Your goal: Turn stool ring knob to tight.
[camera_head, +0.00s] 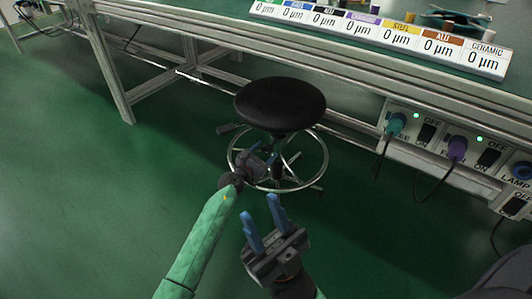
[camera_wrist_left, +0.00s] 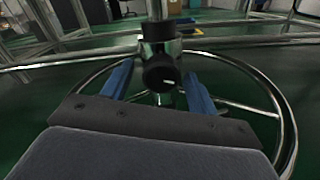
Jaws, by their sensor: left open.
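The stool has a round black seat (camera_head: 280,103) and a chrome foot ring (camera_head: 322,158). In the left wrist view, the black ring knob (camera_wrist_left: 160,72) sits on the chrome hub around the stool's post, with a short pale mark at its lower right. The foot ring also shows there (camera_wrist_left: 284,118). My left gripper (camera_head: 266,158) is at the ring; its open blue fingers (camera_wrist_left: 158,80) stand on either side of the knob, apart from it in the picture. The knob is not made out in the head view. My right gripper (camera_head: 262,208) is open and empty in front of the stool.
A workbench (camera_head: 330,50) runs behind and above the stool, with a row of µm label cards (camera_head: 380,35). A socket panel (camera_head: 455,148) with plugs and hanging cables is at the right. The green floor (camera_head: 90,200) is clear at the left.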

